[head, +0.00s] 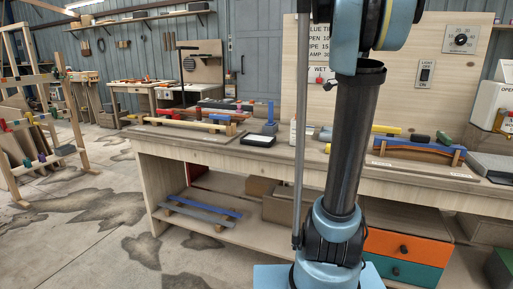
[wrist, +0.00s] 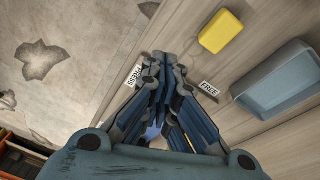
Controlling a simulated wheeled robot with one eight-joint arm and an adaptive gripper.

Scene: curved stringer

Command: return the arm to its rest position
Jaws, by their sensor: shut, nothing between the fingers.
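My gripper (wrist: 165,62) shows in the wrist view, its dark blue fingers drawn together with nothing held between them. It is above the front part of a wooden bench top (wrist: 232,118), pointing down at it; I cannot tell the exact height. My arm stands upright in the right half of the head view, in front of the long workbench (head: 265,158). The upper arm runs out of the top of that picture, and the gripper does not show there.
In the wrist view a yellow block (wrist: 221,32) and a grey-blue tray (wrist: 277,80) lie right of the gripper. Labels "PRESS" (wrist: 134,75) and "FREE" (wrist: 208,89) flank the fingers. In the head view a wooden rack (head: 40,125) stands left; the stained floor (head: 95,225) is open.

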